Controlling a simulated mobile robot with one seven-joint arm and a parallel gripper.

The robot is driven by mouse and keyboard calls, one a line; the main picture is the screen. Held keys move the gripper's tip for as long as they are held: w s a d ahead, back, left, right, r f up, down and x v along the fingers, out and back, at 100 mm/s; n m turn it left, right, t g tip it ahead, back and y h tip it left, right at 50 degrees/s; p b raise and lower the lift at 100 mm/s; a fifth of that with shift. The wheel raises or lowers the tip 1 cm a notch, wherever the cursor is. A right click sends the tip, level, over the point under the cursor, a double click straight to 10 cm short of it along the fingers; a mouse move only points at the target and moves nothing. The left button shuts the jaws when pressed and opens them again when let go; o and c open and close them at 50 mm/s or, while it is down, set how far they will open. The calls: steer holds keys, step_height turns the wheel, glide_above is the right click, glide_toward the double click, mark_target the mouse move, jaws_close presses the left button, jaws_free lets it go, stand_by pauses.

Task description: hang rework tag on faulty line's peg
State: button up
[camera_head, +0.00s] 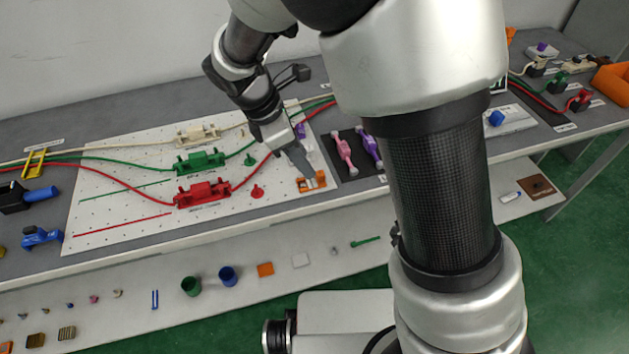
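Three cable lines cross a white pegboard (120,215), each through a block: a cream block (198,134), a green block (200,161) and a red block (203,193). A red peg (257,191) stands right of the red block, and a small green peg (249,159) right of the green one. Which line is faulty does not show. My gripper (306,172) points down at the board's right side, just above or at an orange-and-white piece (312,182). I cannot tell whether it touches or grips this piece, or whether the piece is the rework tag.
Pink (344,154) and purple (370,147) levers lie on a dark mat right of the board. A yellow rack (34,163) and blue-handled tools (41,237) are at the left. A lower shelf holds green (190,287) and blue (228,276) cups. My arm hides the right middle.

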mark_target(313, 181)
steer(key=shift+b+x, duration=0.85)
steer(key=shift+x, duration=2.2)
steer(key=shift+w+d, duration=0.1)
steer(key=c, duration=0.8)
